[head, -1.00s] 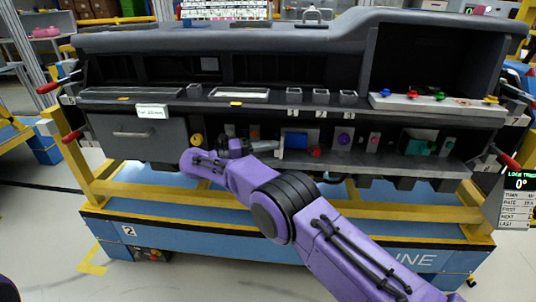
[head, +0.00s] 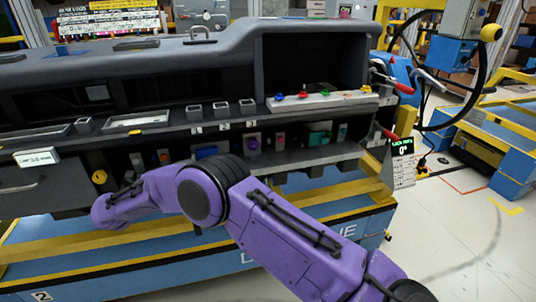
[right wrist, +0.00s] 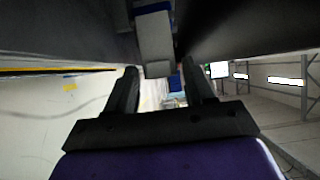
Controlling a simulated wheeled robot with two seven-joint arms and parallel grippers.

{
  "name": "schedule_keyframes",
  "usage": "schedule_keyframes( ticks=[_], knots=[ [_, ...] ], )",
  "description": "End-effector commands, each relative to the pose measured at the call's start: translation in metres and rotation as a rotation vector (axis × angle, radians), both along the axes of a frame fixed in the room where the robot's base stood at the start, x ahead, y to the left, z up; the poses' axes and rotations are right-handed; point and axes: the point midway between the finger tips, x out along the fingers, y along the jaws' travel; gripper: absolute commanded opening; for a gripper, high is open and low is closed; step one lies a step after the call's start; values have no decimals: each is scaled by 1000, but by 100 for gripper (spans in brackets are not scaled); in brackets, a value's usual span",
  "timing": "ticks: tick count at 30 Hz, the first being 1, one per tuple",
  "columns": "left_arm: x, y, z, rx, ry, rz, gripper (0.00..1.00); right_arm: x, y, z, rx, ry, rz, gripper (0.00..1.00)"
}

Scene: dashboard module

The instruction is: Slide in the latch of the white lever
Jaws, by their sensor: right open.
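In the right wrist view, a pale white-grey bar (right wrist: 154,45) with a blue part at its top hangs ahead of my right gripper (right wrist: 160,76). It looks like the white lever. The two dark fingers are apart, with the bar's lower end showing beyond the gap between them. I see no contact. In the head view, my purple right arm crosses the front of the dashboard, and the blue unit (head: 211,150) on the lower shelf shows just above it. The lever's latch cannot be made out. My left gripper is out of view.
The dark dashboard (head: 170,50) spans the left and middle, on a yellow and blue stand (head: 330,215). Red-handled clamps (head: 392,82) stick out at its right end. Several coloured knobs and blocks sit along its shelves. Open floor (head: 450,240) lies at the right.

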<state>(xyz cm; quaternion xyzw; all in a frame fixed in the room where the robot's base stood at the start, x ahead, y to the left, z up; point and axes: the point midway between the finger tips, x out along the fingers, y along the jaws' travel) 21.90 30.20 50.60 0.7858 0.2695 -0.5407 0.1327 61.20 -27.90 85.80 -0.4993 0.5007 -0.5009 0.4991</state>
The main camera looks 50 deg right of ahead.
Motion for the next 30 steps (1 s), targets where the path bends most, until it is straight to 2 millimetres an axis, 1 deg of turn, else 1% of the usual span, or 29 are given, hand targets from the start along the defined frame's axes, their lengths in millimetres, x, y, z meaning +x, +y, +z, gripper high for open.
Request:
schedule_keyframes(
  ticks=[1,8,11,17,23,30],
  knots=[
    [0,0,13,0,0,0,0,-3,-3,7,4,5,32,53],
    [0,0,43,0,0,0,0,-14,-16,7,4,4,243,53],
    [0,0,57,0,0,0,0,-19,-23,8,6,3,358,53],
    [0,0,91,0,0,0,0,-28,-44,8,10,3,638,53],
    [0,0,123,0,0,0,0,-30,-66,8,10,3,930,53],
    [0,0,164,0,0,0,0,-22,-94,8,4,4,1285,53]
  ],
)
